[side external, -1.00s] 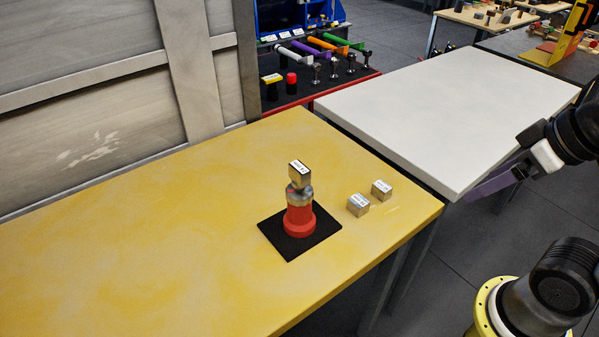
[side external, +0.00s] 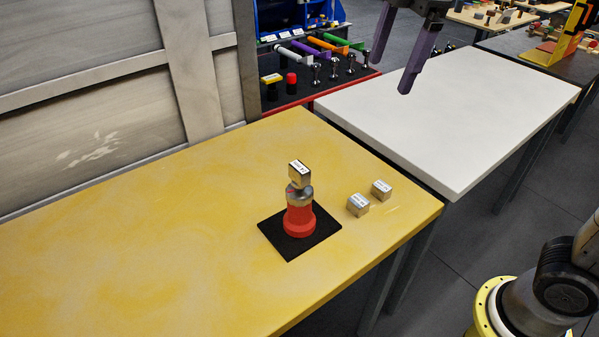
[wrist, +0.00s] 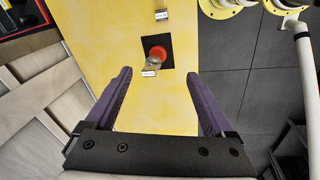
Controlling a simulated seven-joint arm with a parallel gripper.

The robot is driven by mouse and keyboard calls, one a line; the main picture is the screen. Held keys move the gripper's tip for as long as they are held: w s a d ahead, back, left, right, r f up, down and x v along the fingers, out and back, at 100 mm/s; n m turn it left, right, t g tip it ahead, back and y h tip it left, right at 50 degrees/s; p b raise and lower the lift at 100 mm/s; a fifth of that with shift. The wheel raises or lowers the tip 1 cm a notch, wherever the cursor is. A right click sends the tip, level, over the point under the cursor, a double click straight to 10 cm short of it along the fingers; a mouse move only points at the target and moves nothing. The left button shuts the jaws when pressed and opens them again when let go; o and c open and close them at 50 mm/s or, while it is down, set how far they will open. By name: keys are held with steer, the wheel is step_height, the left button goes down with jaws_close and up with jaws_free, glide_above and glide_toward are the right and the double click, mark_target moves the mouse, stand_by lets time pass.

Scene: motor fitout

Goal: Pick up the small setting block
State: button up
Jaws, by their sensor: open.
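Two small metallic blocks with white labels rest on the yellow table: a nearer block (side external: 358,205) and one slightly farther right (side external: 381,191). A third labelled block (side external: 300,175) sits on top of a red cylinder (side external: 299,222) with a metal upper part. The labels are too small to read, so I cannot tell which is the small setting block. In the wrist view, the stacked block (wrist: 149,72) and a table block (wrist: 161,15) show. My gripper (side external: 391,76), with purple fingers, is open and empty, high above the tables. In the wrist view its fingers (wrist: 157,78) spread wide.
The red cylinder stands on a black square mat (side external: 318,235). A white table (side external: 460,115) adjoins at the right. A rack with coloured handles (side external: 318,65) stands behind, and a wooden panel (side external: 80,90) lines the back left. The yellow table's left side is clear.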

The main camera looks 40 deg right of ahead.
steer(key=w+a+f+n+g, duration=0.1)
steer(key=w+a+f+n, duration=0.1)
steer(key=w+a+f, duration=0.35)
steer(key=n+g, duration=0.1)
glide_above(299, 167)
steer(key=f, duration=1)
steer(key=shift+s+a+f, duration=0.25)
steer(key=shift+s+f, duration=0.1)
steer(key=shift+w+d+f, duration=0.15)
steer(key=shift+w+f, duration=0.05)
steer(key=shift+f, duration=1.2)
steer(key=shift+w+d+f, duration=0.15)
steer(key=shift+f, duration=1.2)
jaws_close()
steer(key=shift+r, duration=0.1)
